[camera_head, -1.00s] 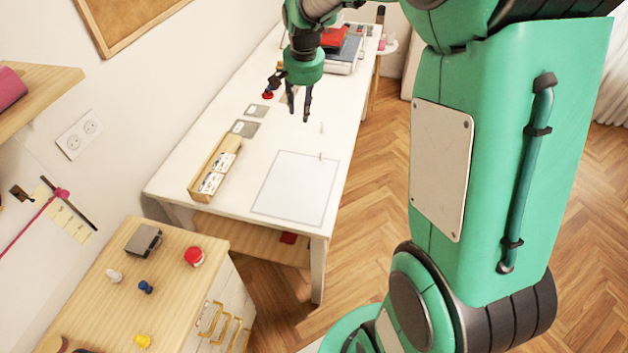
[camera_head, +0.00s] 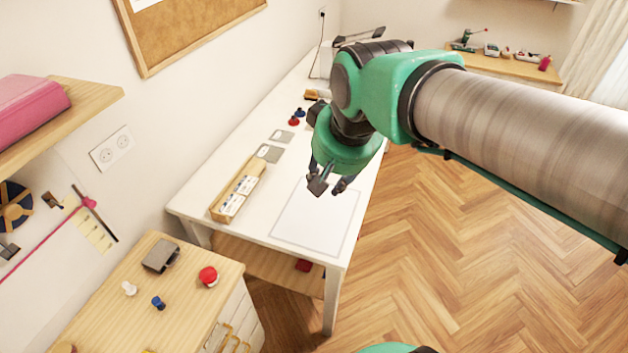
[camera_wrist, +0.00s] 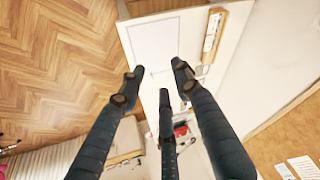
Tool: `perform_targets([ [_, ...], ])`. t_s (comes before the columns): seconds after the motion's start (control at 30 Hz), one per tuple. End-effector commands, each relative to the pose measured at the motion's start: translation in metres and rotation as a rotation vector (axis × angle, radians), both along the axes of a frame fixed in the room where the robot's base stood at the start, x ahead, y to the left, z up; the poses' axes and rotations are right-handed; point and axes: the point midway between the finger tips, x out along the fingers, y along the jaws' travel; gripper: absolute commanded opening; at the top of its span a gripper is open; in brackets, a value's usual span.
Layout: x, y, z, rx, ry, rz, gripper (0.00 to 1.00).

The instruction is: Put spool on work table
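The white work table (camera_head: 232,165) runs along the wall, with an outlined square on its near end. Small spool-like pieces, red (camera_head: 293,121) and blue (camera_head: 299,112), stand farther back on it. On the wooden drawer unit (camera_head: 120,290) are a white (camera_head: 129,288) and a blue (camera_head: 158,302) spool-like piece; which spool is meant I cannot tell. My gripper (camera_head: 330,186) appears in front of the table, near the square's far end. In the wrist view, its fingers (camera_wrist: 158,86) are spread with nothing visible between them; the work table (camera_wrist: 190,58) shows beyond.
A long wooden box (camera_head: 238,190) lies on the table's left side, beside grey cards (camera_head: 270,153). The drawer unit also holds a red round object (camera_head: 208,276) and a grey block (camera_head: 160,256). A pink item (camera_head: 32,103) sits on the wall shelf. Wooden floor at right is clear.

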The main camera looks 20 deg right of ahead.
Motion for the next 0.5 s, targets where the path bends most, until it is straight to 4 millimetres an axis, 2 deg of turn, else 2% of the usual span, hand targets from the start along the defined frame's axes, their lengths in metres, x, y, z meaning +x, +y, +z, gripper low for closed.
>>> perform_targets([
  [0.1, -0.03, 0.01, -0.001, -0.015, -0.03, 0.053, 0.33],
  [0.23, -0.056, 0.017, -0.005, -0.031, -0.054, 0.101, 0.33],
  [0.33, -0.07, 0.02, -0.008, -0.041, -0.068, 0.128, 0.33],
  [0.5, -0.081, 0.023, -0.012, -0.047, -0.078, 0.149, 0.33],
])
